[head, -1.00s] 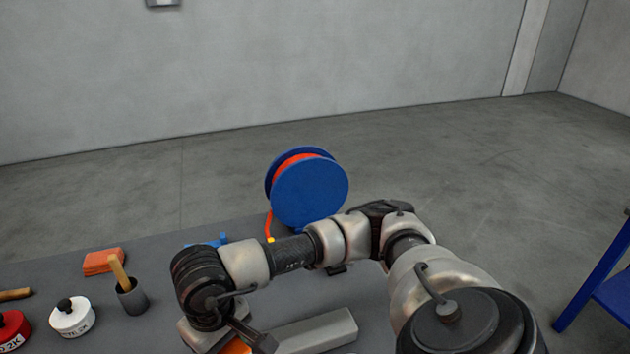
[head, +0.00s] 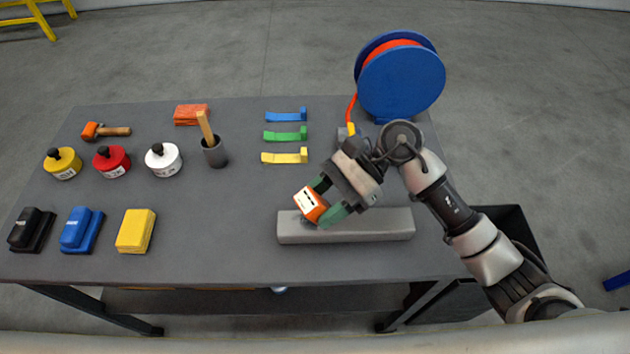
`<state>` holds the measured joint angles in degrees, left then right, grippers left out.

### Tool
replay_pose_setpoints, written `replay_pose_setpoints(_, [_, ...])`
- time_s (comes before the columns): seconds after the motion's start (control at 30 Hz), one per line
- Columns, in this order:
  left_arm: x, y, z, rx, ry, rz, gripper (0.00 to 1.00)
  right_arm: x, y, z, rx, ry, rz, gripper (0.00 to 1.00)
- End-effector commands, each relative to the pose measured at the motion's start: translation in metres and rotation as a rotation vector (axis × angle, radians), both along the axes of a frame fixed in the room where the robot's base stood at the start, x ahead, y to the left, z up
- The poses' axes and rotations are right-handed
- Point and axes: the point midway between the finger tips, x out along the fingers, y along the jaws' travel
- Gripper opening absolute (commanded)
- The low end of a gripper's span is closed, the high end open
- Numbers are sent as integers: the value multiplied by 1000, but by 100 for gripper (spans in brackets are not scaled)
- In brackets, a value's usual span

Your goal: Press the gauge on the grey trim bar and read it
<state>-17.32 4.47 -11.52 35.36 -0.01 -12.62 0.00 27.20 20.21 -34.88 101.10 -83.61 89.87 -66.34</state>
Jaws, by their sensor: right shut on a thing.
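The grey trim bar (head: 375,226) lies near the front right of the dark grey table. The gauge (head: 311,204) is a small orange block with a white face carrying dark marks. My right gripper (head: 327,203) has green-tipped fingers and is shut on the gauge. It holds the gauge at the left part of the bar, over its top. A dark part shows under the gauge at the bar; I cannot tell if it is pressed firmly. The marks on the face are too small to read. My left gripper is not in view.
A blue hose reel (head: 402,82) stands at the back right. Blue, green and yellow (head: 285,157) clips lie behind the bar. The table between is clear.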

Motion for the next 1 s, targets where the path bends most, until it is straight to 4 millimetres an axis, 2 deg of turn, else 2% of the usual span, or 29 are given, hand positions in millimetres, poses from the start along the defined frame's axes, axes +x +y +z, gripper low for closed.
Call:
replay_pose_setpoints(0.2, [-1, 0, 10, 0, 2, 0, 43, 14, 15, 10, 297, 110, -332, 21])
replay_pose_setpoints(0.33, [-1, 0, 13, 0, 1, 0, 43, 24, 13, 8, 404, 119, -446, 21])
replay_pose_setpoints(0.57, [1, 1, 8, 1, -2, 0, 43, 29, 12, -5, 447, 111, -486, 21])
replay_pose_setpoints(1.0, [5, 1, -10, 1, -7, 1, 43, 28, 12, -48, 444, 111, -484, 21])
